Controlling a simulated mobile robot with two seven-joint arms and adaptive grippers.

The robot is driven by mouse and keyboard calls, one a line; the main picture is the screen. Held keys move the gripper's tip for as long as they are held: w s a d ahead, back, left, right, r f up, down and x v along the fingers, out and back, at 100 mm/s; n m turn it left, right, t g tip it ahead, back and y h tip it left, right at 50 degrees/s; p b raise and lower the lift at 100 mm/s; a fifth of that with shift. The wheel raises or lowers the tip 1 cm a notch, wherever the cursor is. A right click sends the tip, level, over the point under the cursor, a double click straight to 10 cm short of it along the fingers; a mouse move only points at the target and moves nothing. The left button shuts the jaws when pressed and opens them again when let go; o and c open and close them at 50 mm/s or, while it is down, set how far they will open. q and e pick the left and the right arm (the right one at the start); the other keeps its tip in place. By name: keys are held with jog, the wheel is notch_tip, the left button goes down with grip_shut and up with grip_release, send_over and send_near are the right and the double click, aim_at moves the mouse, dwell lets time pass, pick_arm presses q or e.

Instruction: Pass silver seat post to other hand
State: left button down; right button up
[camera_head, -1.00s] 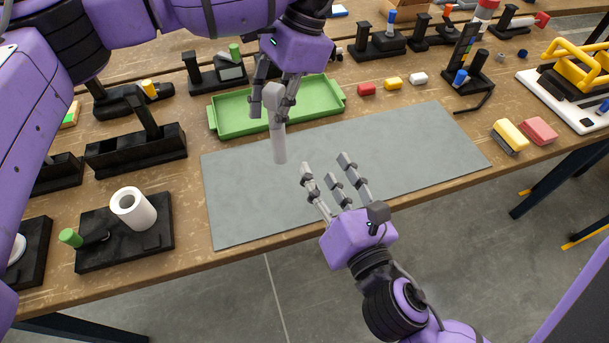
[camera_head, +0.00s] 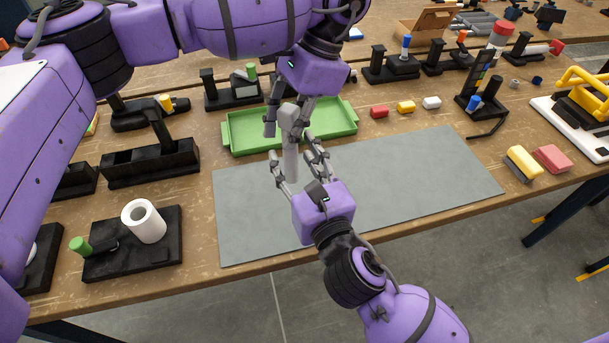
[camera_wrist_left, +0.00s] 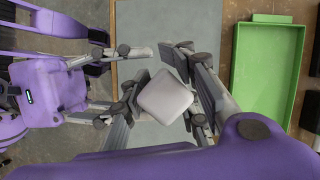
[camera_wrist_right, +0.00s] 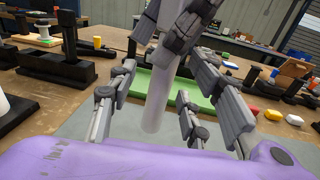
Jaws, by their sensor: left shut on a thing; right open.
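The silver seat post (camera_head: 291,155) hangs upright below my left gripper (camera_head: 290,112), which is shut on its upper part. In the left wrist view the post's squarish light end (camera_wrist_left: 165,97) faces the camera between the fingers. My right gripper (camera_head: 297,168) is open, with its fingers pointing up on both sides of the post's lower part. In the right wrist view the post (camera_wrist_right: 156,95) stands between the spread right fingers (camera_wrist_right: 165,100). I see no clear contact between the right fingers and the post.
A grey mat (camera_head: 400,190) lies below on the wooden bench. A green tray (camera_head: 345,118) stands just behind the grippers. A black holder with a white roll (camera_head: 145,222) is at the left front. Small coloured blocks (camera_head: 406,107) and a yellow-and-grey sponge (camera_head: 522,164) lie to the right.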

jog(key=shift+x, duration=1.05)
jog(key=shift+s, duration=0.1)
grip_shut()
pick_arm(q)
jog(key=c, duration=1.2)
grip_release()
jog(key=shift+d, duration=0.1)
pick_arm(e)
jog(key=shift+a+r, duration=0.1)
pick_arm(q)
jog(key=shift+r, duration=0.1)
